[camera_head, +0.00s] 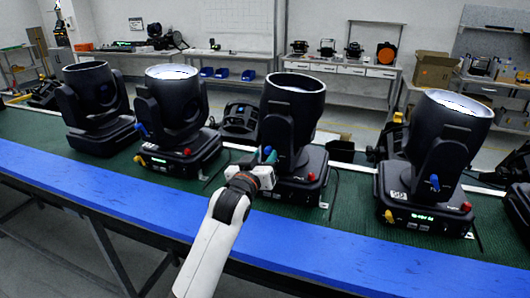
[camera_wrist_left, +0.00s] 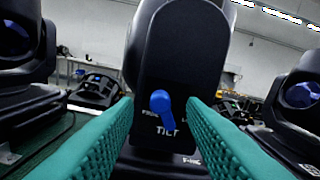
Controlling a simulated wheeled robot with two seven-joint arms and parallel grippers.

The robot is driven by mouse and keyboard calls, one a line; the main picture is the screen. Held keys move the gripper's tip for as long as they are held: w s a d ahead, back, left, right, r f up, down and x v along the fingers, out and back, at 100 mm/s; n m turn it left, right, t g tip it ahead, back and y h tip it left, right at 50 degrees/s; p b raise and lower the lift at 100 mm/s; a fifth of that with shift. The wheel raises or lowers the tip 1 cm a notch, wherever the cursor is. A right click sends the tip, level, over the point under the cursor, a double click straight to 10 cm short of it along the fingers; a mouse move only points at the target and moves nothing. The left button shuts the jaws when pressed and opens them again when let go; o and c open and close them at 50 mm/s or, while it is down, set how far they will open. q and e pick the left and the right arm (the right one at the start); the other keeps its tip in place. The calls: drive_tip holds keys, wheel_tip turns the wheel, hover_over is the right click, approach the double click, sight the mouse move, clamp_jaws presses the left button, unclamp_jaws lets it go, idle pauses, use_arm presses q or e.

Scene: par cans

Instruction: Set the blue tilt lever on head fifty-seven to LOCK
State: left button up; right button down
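A black moving-head light (camera_head: 292,110) stands on the green bench top in front of my left gripper. Its number is not readable. In the left wrist view its side carries a blue tilt lever (camera_wrist_left: 161,104) above the word TILT. The lever points down and slightly right; small labels on either side are partly hidden by my fingers. My left gripper (camera_head: 268,156) is open, with teal fingers (camera_wrist_left: 160,112) on both sides of the lever and gaps to it. From this view I cannot tell how deep the lever sits between the tips. My right gripper is not in view.
Similar heads stand at left (camera_head: 92,105), centre left (camera_head: 175,115) and right (camera_head: 437,150); the right one's label looks like 59. A blue front rail (camera_head: 110,195) runs along the bench. Red and yellow knobs stick out of the bases. Shelves and worktables stand behind.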

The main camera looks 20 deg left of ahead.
use_arm(q)
drive_tip(key=shift+w+d, duration=0.1)
drive_tip(key=shift+w, duration=0.75)
drive_tip(key=shift+c, duration=0.4)
clamp_jaws()
